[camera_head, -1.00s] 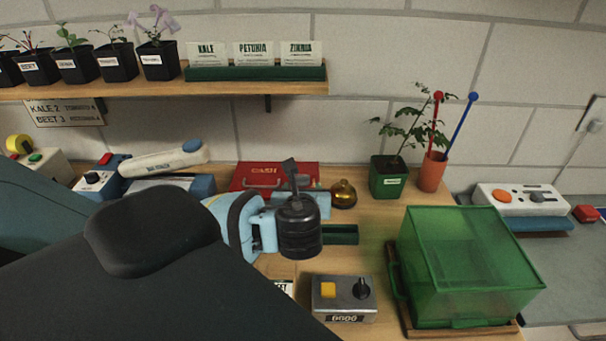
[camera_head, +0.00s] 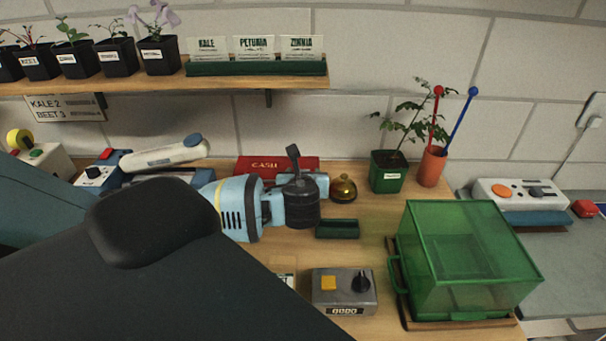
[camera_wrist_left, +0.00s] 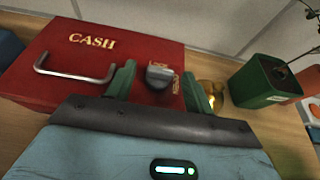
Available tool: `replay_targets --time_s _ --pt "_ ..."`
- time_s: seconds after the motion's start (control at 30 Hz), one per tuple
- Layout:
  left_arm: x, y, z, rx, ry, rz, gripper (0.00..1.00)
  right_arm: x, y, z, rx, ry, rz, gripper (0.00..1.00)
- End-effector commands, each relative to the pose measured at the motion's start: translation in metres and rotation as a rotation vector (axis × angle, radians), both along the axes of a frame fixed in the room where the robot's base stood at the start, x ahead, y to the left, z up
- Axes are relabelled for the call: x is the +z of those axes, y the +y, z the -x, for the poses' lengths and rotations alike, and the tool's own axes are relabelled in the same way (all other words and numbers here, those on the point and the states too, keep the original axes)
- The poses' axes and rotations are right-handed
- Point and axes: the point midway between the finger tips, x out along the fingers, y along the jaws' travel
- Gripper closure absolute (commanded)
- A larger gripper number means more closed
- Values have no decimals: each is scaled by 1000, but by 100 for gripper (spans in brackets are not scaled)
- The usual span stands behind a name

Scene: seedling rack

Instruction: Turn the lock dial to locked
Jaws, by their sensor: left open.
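The red cash box (camera_head: 268,163) stands on the bench against the wall, partly hidden by my left arm. In the left wrist view the cash box (camera_wrist_left: 60,75) shows its CASH lettering and a silver handle (camera_wrist_left: 75,72). Small markings beside the dial are too small to read. My left gripper (camera_wrist_left: 159,88) is open, with its green fingers on either side of the dial. I cannot tell whether they touch it. In the head view the left gripper (camera_head: 300,180) is in front of the box. My right gripper is not visible.
A brass bell (camera_head: 343,189) and a green potted plant (camera_head: 387,172) stand right of the box. A small green tray (camera_head: 338,229), a grey device with a yellow button (camera_head: 344,292) and a green clear-lidded bin (camera_head: 468,258) are nearer. A shelf (camera_head: 150,87) runs above.

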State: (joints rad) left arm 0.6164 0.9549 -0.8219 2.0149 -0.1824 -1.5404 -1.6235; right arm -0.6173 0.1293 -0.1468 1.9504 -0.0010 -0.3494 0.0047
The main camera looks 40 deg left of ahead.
Motion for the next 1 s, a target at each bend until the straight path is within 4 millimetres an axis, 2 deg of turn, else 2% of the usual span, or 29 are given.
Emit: replay_targets --time_s 0.1,0.4,0.47,0.77,1.0 --pt "0 0 0 0 0 0 47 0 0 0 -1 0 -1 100" --pt "0 0 0 0 0 0 87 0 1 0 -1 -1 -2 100" --pt "0 0 0 0 0 0 92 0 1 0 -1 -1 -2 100" --pt "0 -2 -1 42 -1 2 92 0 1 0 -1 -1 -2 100" --pt "0 -6 -5 185 -1 5 92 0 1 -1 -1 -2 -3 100"
